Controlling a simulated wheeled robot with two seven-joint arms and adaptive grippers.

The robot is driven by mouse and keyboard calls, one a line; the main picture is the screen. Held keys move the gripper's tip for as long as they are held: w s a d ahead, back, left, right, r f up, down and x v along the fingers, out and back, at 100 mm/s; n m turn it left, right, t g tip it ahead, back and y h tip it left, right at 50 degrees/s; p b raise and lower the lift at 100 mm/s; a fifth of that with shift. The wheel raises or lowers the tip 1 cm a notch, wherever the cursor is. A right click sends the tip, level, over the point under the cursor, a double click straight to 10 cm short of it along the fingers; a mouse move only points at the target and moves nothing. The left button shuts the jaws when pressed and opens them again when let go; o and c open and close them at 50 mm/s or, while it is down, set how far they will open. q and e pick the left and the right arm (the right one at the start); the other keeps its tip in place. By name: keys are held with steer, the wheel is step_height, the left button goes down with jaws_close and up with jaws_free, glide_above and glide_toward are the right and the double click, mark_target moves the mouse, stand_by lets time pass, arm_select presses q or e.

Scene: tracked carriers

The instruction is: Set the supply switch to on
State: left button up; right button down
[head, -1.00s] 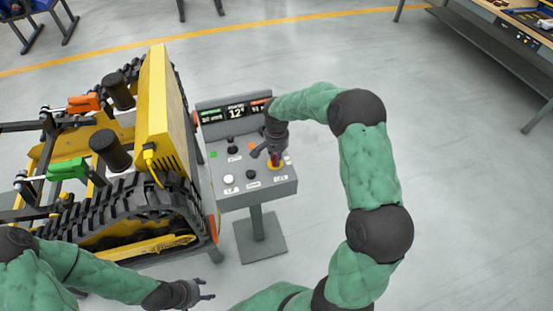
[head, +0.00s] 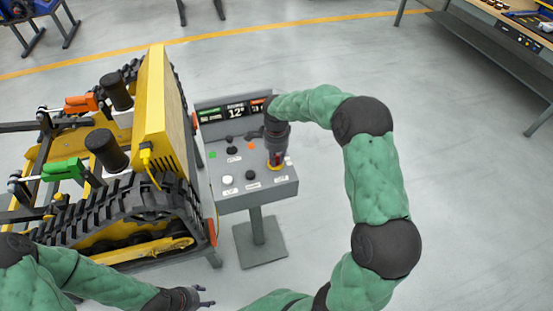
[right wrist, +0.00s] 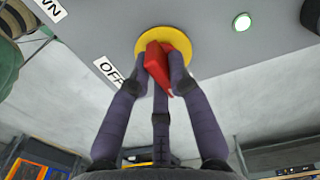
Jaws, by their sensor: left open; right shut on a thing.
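The supply switch is a red handle on a yellow round plate on the grey control panel (head: 231,198). In the right wrist view the red switch handle (right wrist: 166,66) sits between the fingers of my right gripper (right wrist: 162,80), which is shut on it. A label reading OFF (right wrist: 110,70) lies beside the yellow plate. My left gripper (head: 204,298) is open and empty, low and away from the panel.
The panel stands on a post with a display (head: 236,112) at its back. A white button (head: 228,180) and dark knobs (head: 250,175) are left of my right gripper. A yellow tracked carrier (head: 160,110) stands close left of the panel. The floor to the right is clear.

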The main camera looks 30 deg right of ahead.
steer(key=shift+m, duration=0.6)
steer(key=c, duration=1.1)
jaws_free()
steer(key=shift+c, duration=0.2)
steer(key=shift+r, duration=0.1)
step_height(320, 180, up, 12)
